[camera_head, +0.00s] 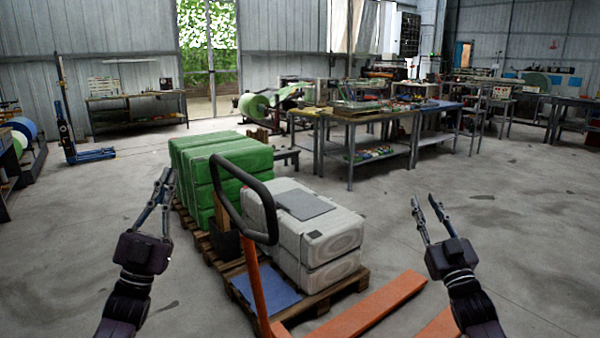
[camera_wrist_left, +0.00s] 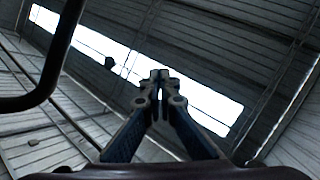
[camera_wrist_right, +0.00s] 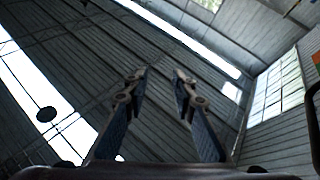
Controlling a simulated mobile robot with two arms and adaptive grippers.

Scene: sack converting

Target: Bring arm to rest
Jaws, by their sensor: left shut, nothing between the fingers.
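My left gripper (camera_head: 165,186) is raised at the left of the head view, beside the pallet load and apart from it. In the left wrist view its fingertips (camera_wrist_left: 160,76) meet, with nothing between them. My right gripper (camera_head: 424,203) is raised at the right of the head view over bare floor. Its fingers stand apart and empty, as the right wrist view (camera_wrist_right: 160,75) also shows. Both grippers point upward, and both wrist views show mostly roof and walls.
An orange pallet truck (camera_head: 262,290) with a black loop handle (camera_head: 216,190) stands between my arms. A wooden pallet (camera_head: 340,287) carries green sacks (camera_head: 235,165) and white-grey bales (camera_head: 325,235). Workbenches (camera_head: 350,165) stand behind. The floor at right (camera_head: 530,230) is clear.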

